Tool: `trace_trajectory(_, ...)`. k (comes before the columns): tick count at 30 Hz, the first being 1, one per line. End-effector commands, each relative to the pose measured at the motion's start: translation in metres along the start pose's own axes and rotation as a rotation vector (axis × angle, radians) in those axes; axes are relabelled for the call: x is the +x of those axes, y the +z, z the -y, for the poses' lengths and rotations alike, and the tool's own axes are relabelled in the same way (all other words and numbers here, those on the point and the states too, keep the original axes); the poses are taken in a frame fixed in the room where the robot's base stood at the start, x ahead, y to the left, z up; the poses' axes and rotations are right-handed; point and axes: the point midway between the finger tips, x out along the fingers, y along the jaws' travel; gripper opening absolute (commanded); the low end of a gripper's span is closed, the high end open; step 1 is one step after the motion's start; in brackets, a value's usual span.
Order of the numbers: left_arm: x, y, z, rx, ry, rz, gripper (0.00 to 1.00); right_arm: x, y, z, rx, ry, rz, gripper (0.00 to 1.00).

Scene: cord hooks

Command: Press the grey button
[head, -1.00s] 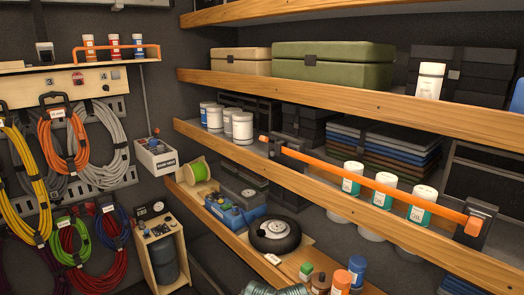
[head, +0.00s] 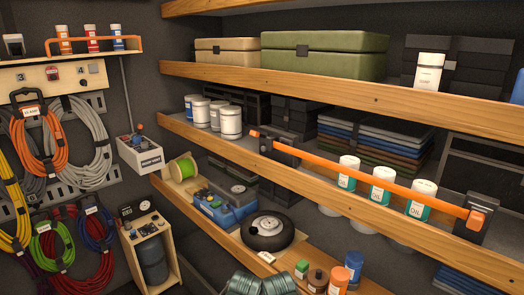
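I cannot make out a grey button for certain. A pale wooden panel (head: 28,82) on the left wall carries small fittings, among them a small red-marked one (head: 53,73) and a small greyish one (head: 81,70); they are too small to tell what they are. A light grey control box (head: 140,155) hangs on the wall near the corner, with small knobs or buttons on top whose colours are hard to tell. Neither of my grippers is in view.
Cable coils hang at left, including an orange coil (head: 40,145). A small wooden cabinet (head: 168,250) stands below the control box. Wooden-edged shelves fill the right, with an orange bar (head: 365,179) along the middle one. A black wheel (head: 267,231) lies on the lower shelf.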

Motion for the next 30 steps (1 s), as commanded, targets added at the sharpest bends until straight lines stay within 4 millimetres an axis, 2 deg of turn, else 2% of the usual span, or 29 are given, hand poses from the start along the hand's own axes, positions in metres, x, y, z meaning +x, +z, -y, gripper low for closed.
trace_trajectory(1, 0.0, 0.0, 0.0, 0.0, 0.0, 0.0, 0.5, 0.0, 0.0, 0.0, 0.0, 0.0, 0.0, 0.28)
trace_trajectory(6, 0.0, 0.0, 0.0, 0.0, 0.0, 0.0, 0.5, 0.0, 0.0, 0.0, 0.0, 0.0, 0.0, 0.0)
trace_trajectory(30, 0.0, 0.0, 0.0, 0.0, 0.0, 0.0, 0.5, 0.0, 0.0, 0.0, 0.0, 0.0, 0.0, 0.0)
